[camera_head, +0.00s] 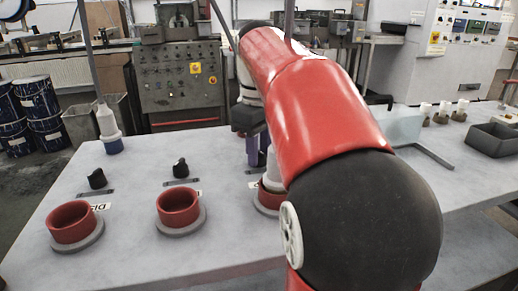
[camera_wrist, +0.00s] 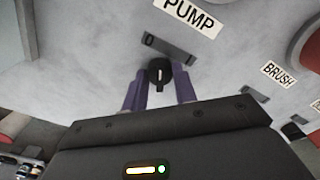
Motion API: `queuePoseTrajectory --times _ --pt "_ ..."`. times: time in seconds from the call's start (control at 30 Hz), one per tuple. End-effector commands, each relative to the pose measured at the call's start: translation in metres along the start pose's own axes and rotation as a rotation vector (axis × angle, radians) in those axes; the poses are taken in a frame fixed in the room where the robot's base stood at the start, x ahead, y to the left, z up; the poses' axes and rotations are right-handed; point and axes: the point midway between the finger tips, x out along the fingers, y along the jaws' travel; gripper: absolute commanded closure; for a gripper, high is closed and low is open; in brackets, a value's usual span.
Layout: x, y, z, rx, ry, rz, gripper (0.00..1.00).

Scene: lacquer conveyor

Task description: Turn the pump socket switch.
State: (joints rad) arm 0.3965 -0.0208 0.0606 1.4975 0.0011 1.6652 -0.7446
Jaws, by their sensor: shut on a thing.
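The pump socket switch is a small black knob (camera_wrist: 160,71) with a white mark, standing below the PUMP label (camera_wrist: 190,15) in the wrist view. A dark plate (camera_wrist: 170,48) with a 0 at its left end lies between knob and label. The purple fingers of my gripper (camera_wrist: 160,88) are on both sides of the knob and shut on it. In the head view my gripper (camera_head: 257,150) points down at the bench beside a red socket (camera_head: 267,197) holding a pale bottle (camera_head: 272,172). The gripped knob is hidden there.
Two empty red sockets (camera_head: 72,222) (camera_head: 179,208) stand at left, with black knobs (camera_head: 97,179) (camera_head: 180,168) behind them. A white bottle (camera_head: 107,122) stands at the back left. The wrist view also shows a BRUSH label (camera_wrist: 279,75). A grey tray (camera_head: 490,139) is at right.

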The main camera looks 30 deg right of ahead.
Motion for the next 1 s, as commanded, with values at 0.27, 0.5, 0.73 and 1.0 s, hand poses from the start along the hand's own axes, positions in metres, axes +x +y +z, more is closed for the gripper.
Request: queuePoseTrajectory --times 0.27,0.5,0.73,1.0 --pt "-0.0004 -0.0004 -0.0005 0.218 0.001 0.000 0.95" --pt "-0.0005 -0.0003 -0.0005 0.448 0.001 0.001 0.95" --pt "-0.0005 0.0000 -0.0003 0.654 0.002 0.000 0.95" --pt "-0.0006 0.0000 -0.0003 0.840 0.002 0.000 0.95"
